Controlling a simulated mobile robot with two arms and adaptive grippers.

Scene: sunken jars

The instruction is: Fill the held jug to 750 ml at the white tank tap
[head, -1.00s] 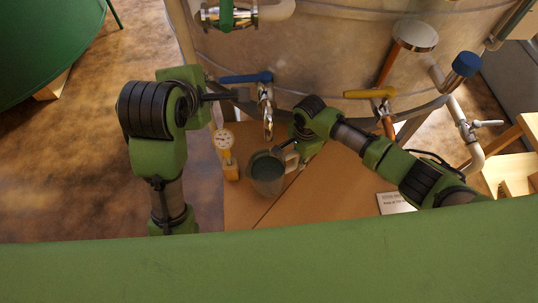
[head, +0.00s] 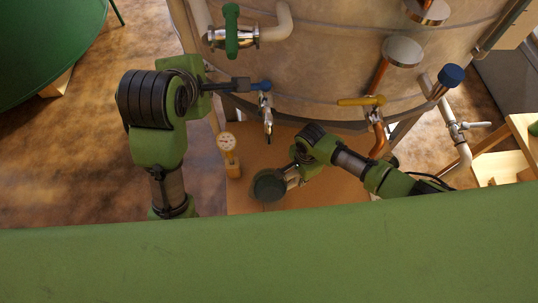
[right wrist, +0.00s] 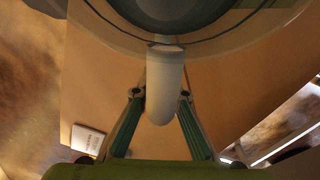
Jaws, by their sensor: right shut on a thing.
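The grey jug (head: 268,186) is at the front of the brown board, below the tap spout in the head view. My right gripper (right wrist: 161,97) is shut on the jug's pale handle (right wrist: 164,75); the jug body (right wrist: 172,12) fills the top of the right wrist view. The tank tap (head: 267,120) has a metal spout and a blue lever (head: 262,85) on the pale tank (head: 330,75). My left gripper (head: 240,84) overlaps the lever, hiding most of it; whether its fingers are closed is unclear. No flow shows, and the jug's level is unreadable.
A yellow stand with a round dial (head: 227,142) is left of the jug. A yellow-handled tap (head: 362,101), a copper pipe and a blue-capped pipe (head: 451,76) are to the right. A white card (right wrist: 88,139) lies on the board. A green tank (head: 45,45) stands far left.

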